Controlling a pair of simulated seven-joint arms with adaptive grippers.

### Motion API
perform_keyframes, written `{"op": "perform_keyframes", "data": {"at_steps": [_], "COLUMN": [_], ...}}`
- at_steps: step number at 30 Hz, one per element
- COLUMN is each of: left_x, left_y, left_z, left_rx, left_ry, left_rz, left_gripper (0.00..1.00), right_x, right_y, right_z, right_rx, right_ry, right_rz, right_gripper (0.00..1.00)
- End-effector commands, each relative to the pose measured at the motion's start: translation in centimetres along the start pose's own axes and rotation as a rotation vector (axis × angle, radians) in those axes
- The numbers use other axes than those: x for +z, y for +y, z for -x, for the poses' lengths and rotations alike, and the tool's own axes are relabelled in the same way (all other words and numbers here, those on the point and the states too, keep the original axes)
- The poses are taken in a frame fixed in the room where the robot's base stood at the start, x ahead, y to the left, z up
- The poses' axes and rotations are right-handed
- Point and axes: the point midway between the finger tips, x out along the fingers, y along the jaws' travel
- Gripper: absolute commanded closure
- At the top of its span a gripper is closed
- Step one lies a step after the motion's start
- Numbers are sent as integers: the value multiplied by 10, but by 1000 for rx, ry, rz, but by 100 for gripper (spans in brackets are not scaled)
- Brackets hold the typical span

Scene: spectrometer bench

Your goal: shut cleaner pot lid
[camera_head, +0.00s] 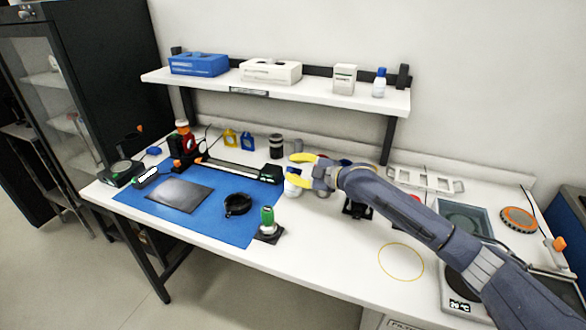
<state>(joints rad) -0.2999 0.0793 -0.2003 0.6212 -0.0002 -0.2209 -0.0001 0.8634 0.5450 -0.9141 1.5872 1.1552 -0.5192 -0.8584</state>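My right gripper (299,171) has yellow fingertips and reaches in from the right over the middle of the bench. Its fingers are spread apart, with nothing seen between them. A small round black pot (237,205) sits on the blue mat, left of and nearer than the gripper; it may be the cleaner pot. Its lid cannot be made out clearly at this size. A white and blue container (292,183) stands right by the lower fingertip, partly hidden by it; I cannot tell if they touch. My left gripper is not in view.
A green-topped device (267,223) stands at the front edge of the blue mat (215,229). A dark flat plate (180,194) lies on the mat. A shelf (320,88) with boxes overhangs the back.

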Motion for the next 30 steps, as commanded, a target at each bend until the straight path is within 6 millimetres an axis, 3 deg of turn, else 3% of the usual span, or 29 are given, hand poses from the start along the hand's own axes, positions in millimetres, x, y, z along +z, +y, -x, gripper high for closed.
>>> {"op": "perform_keyframes", "data": {"at_steps": [15, 23, 30], "left_x": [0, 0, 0], "left_y": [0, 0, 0], "left_z": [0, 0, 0], "left_rx": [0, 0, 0], "left_ry": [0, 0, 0], "left_rz": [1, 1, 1], "left_gripper": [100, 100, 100], "right_x": [0, 0, 0], "right_y": [0, 0, 0], "right_z": [-8, -8, -8], "right_rx": [0, 0, 0], "right_ry": [0, 0, 0], "right_rz": [0, 0, 0], "right_gripper": [71, 100, 100]}}
